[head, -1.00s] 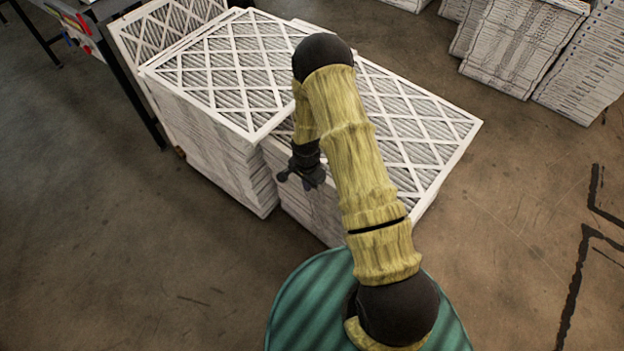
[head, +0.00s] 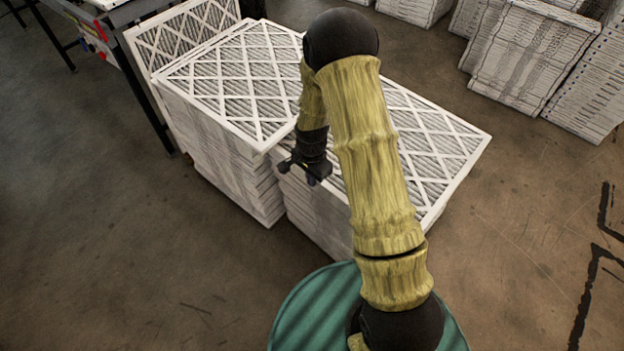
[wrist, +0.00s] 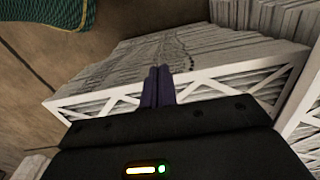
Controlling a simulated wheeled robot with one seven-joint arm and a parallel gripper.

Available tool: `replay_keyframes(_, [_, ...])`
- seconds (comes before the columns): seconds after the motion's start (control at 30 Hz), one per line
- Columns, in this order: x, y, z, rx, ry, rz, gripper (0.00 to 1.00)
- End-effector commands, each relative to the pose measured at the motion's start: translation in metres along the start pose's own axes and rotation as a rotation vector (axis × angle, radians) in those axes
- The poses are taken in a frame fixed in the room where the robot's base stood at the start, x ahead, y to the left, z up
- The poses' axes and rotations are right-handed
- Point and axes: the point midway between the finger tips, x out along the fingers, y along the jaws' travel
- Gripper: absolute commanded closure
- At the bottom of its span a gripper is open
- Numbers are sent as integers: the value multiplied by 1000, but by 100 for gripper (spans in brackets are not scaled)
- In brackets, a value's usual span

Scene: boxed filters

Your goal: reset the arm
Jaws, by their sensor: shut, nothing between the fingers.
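My gripper (head: 312,178) hangs from my bent arm beside the front of the filter stacks in the head view. In the wrist view its two dark fingers (wrist: 158,86) are together with nothing between them. Behind them in that view is a stack of white-framed filters (wrist: 150,52). In the head view a taller stack of boxed filters (head: 235,85) stands left of my gripper. A lower stack (head: 430,140) lies behind and to the right of my arm, which hides part of it.
A dark table (head: 130,12) with coloured items on its side stands at the upper left. More filter stacks (head: 530,50) stand at the upper right. The brown floor (head: 100,230) is clear at the left and lower right, with black markings at the right edge.

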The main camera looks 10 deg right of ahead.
Motion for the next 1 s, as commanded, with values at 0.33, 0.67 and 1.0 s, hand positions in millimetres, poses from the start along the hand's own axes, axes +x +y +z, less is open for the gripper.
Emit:
replay_keyframes(0.33, [-4, 1, -1, -4, 1, -2, 100])
replay_keyframes(0.67, [-103, 28, 1, -240, 44, -52, 100])
replay_keyframes(1.0, [-218, 88, 23, -611, 125, -98, 100])
